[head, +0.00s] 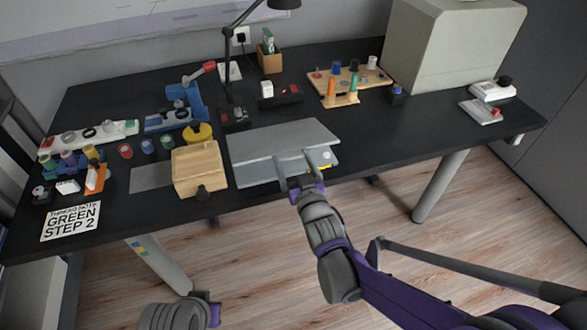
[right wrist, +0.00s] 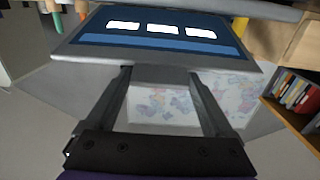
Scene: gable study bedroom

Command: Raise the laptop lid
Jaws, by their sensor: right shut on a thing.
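The grey laptop (head: 268,142) sits at the front middle of the black desk. Its lid is partly raised and hides most of the base in the head view. The lit blue screen (right wrist: 150,40) with white boxes shows in the right wrist view. My right gripper (head: 296,166) is at the lid's front edge; in the wrist view its fingers (right wrist: 160,78) are shut on a grey tab of the lid. My left arm's end (head: 190,312) shows at the bottom of the head view, away from the desk, with its fingertips not visible.
A wooden box (head: 198,165) stands close left of the laptop. A lamp (head: 230,70), a dark box (head: 236,118) and a wooden peg board (head: 347,82) are behind it. A large beige case (head: 450,45) stands back right. The desk right of the laptop is largely clear.

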